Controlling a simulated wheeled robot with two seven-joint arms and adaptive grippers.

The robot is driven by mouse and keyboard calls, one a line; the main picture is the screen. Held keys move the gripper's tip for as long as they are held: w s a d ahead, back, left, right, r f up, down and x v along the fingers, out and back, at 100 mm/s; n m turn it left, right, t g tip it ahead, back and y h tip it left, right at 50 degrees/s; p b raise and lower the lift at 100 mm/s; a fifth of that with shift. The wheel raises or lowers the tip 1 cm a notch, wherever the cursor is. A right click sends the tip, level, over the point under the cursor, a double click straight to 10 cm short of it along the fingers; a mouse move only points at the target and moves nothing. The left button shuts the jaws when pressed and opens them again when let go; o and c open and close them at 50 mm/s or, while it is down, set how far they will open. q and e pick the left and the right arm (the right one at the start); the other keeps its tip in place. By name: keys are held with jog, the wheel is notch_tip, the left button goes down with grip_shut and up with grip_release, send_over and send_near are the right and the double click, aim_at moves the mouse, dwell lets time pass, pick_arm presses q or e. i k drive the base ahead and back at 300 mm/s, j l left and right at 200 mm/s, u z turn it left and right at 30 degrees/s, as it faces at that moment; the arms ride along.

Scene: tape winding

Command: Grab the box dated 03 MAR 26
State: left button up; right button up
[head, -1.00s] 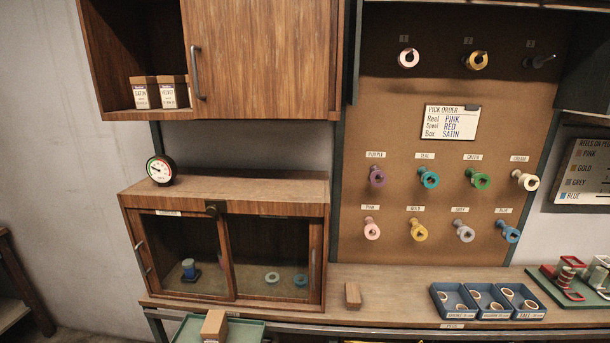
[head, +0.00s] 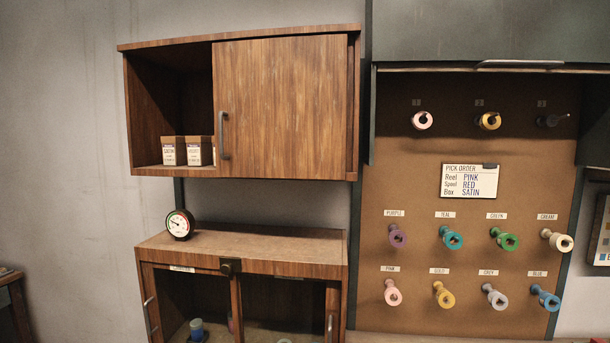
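Two small brown boxes with white labels stand side by side on the floor of the upper wall cabinet, in its open left part. The left box (head: 173,151) has a label that reads SATIN. The label of the right box (head: 199,151) is too small to read surely. A sliver of a third box (head: 214,152) shows at the edge of the cabinet door, which hides the rest. The dates on the labels are not legible from here. Neither of my grippers is in view.
The sliding door (head: 285,108) with a grey handle covers the upper cabinet's right part. A round dial (head: 180,224) stands on the lower cabinet (head: 260,246). A pegboard (head: 430,235) at right holds reels, spools and a pick order card (head: 469,181) reading PINK, RED, SATIN.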

aim_at(174, 147)
jog(key=i+j+u, duration=0.25)
jog(key=u, duration=0.2)
jog(key=i+j+u, duration=0.2)
jog(key=i+u, duration=0.2)
jog(key=k, duration=0.05)
